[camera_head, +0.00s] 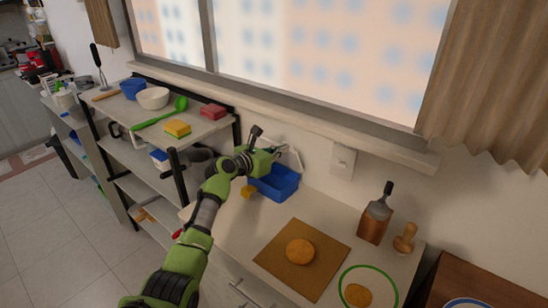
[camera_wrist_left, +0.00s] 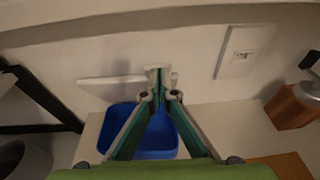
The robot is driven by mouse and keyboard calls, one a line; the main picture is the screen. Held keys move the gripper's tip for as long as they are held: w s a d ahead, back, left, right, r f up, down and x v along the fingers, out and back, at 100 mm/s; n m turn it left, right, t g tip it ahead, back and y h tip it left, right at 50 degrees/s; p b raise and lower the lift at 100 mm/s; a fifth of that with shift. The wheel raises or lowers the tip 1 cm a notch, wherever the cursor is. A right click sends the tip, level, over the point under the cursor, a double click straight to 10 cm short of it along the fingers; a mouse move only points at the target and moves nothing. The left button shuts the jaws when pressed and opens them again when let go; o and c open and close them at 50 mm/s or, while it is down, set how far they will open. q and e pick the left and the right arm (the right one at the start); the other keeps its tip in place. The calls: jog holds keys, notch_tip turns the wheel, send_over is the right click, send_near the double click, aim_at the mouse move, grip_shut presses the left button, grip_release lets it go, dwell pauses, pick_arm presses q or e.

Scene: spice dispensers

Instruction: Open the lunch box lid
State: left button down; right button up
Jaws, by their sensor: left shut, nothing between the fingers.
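The lunch box (camera_head: 284,185) is a blue box at the back of the counter, by the wall under the window. In the left wrist view the blue box (camera_wrist_left: 118,116) shows open from above, partly hidden behind my fingers. A pale panel, seemingly its lid (camera_head: 294,160), stands raised at the box's wall side; it also shows in the left wrist view (camera_wrist_left: 100,90). My left gripper (camera_head: 278,150) is over the box close to the lid, shut and empty. In the left wrist view its fingertips (camera_wrist_left: 158,94) meet near the lid; I cannot tell whether they touch it.
A brown board (camera_head: 285,268) with a round bread-like piece lies on the counter. A green-rimmed plate (camera_head: 378,283), a brown block with a handled tool (camera_head: 375,224) and a wooden item (camera_head: 405,238) are to the right. A shelf rack (camera_head: 205,128) stands left.

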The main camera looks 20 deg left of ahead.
pick_arm(q)
jog(key=shift+w+d+r+p, duration=0.2)
jog(key=shift+w+r+p, duration=0.1)
jog(key=shift+w, duration=0.2)
jog(key=shift+w+d+r+p, duration=0.15)
jog(key=shift+w+d+p, duration=0.1)
jog(key=shift+w, duration=0.2)
jog(key=shift+w+d+r+p, duration=0.15)
jog(key=shift+w+r+p, duration=0.15)
jog(key=shift+w, duration=0.2)
pick_arm(e)
jog(key=shift+w+d+r, duration=0.1)
jog(key=shift+w+r, duration=0.15)
jog(key=shift+r, duration=0.25)
jog(key=shift+w+d+r, duration=0.1)
jog(key=shift+w+r, duration=0.1)
jog(key=shift+r, duration=0.3)
pick_arm(q)
jog(key=shift+f, duration=0.1)
pick_arm(e)
jog(key=shift+r, duration=0.1)
